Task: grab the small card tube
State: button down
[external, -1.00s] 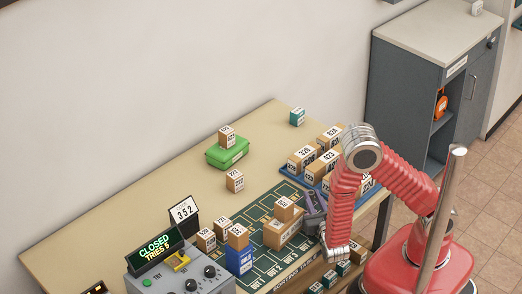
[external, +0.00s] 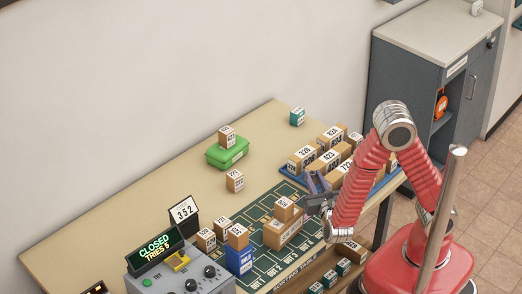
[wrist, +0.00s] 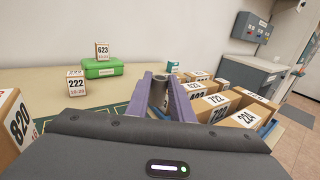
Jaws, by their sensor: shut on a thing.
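My gripper (external: 317,186) is above the sorting table's right part, beside the blue tray of parcels. In the wrist view, its two purple fingers (wrist: 166,98) are shut on a short grey round tube (wrist: 159,92), which looks like the small card tube. The tube stands roughly upright between the fingers, and they cover its sides. Its base is hard to see. In the external view the fingers hide the tube.
Parcels on a blue tray (external: 287,171) stand close right of my gripper. A brown parcel stack (external: 284,230) is left of it. A green box (external: 226,153) bears a parcel. A control box (external: 185,278) stands at the front left. The table's back left (external: 130,205) is clear.

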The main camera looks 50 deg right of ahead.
jog(key=shift+r, duration=0.65)
